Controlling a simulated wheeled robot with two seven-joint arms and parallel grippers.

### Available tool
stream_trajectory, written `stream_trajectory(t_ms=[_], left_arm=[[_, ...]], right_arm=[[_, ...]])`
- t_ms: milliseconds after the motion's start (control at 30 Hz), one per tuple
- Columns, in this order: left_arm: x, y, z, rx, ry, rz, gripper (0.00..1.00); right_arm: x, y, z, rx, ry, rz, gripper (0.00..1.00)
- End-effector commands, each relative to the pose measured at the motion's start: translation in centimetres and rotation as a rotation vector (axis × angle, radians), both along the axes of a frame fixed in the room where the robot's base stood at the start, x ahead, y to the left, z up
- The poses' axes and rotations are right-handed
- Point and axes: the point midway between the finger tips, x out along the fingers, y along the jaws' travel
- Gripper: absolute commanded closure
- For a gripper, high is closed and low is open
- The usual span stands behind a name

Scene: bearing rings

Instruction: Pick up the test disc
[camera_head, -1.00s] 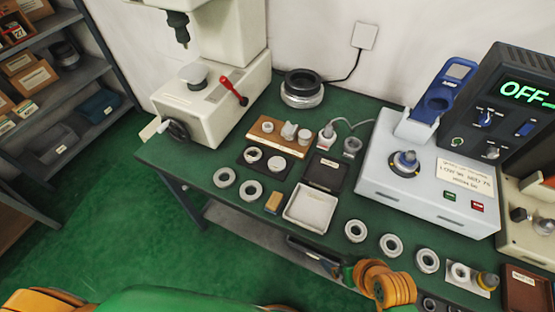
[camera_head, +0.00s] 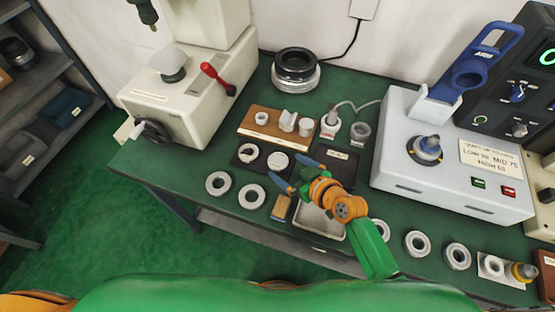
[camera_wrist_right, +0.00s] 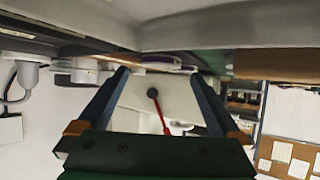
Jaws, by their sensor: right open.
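A pale solid disc (camera_head: 277,162), which I take for the test disc, lies flat on a black mat (camera_head: 262,170), beside a pale ring (camera_head: 248,153). My right gripper (camera_head: 294,177) is open, its two blue fingers pointing left toward the disc. It is just right of the disc, and nothing is seen held. In the right wrist view the open fingers (camera_wrist_right: 160,74) show with the scene upside down; pale round edges appear near the tips, too edge-on to name surely. My left gripper is outside the head view.
A white tray (camera_head: 320,229) lies partly under my right arm, and a tan block (camera_head: 281,208) is close to the lower finger. A wooden holder (camera_head: 262,138) with small parts stands behind the mat. Loose rings (camera_head: 251,196) lie in front; a press (camera_head: 180,100) stands left.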

Motion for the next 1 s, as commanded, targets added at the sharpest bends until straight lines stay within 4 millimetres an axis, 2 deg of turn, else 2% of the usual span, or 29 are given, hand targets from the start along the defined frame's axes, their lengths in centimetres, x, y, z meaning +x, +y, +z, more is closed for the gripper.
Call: stream_trajectory(t_ms=[133, 367, 467, 733, 767, 1000], left_arm=[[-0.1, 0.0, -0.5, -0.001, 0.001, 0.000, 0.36], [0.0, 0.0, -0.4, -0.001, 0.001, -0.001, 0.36], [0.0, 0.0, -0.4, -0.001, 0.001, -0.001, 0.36], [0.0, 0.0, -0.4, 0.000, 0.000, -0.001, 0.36], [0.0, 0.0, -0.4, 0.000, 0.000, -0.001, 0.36], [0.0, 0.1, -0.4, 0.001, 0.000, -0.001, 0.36]], right_arm=[[1.5, 1.3, -1.1, 0.001, 0.001, 0.000, 0.00], [1.6, 1.4, -1.2, -0.001, 0.001, 0.000, 0.00], [1.6, 1.4, -1.2, -0.001, 0.002, 0.000, 0.24], [1.6, 1.3, -1.1, -0.001, 0.001, 0.000, 0.97], [1.6, 1.3, -1.1, -0.001, 0.001, 0.000, 1.00], [1.7, 1.4, -0.9, 0.000, 0.000, 0.000, 1.00]])
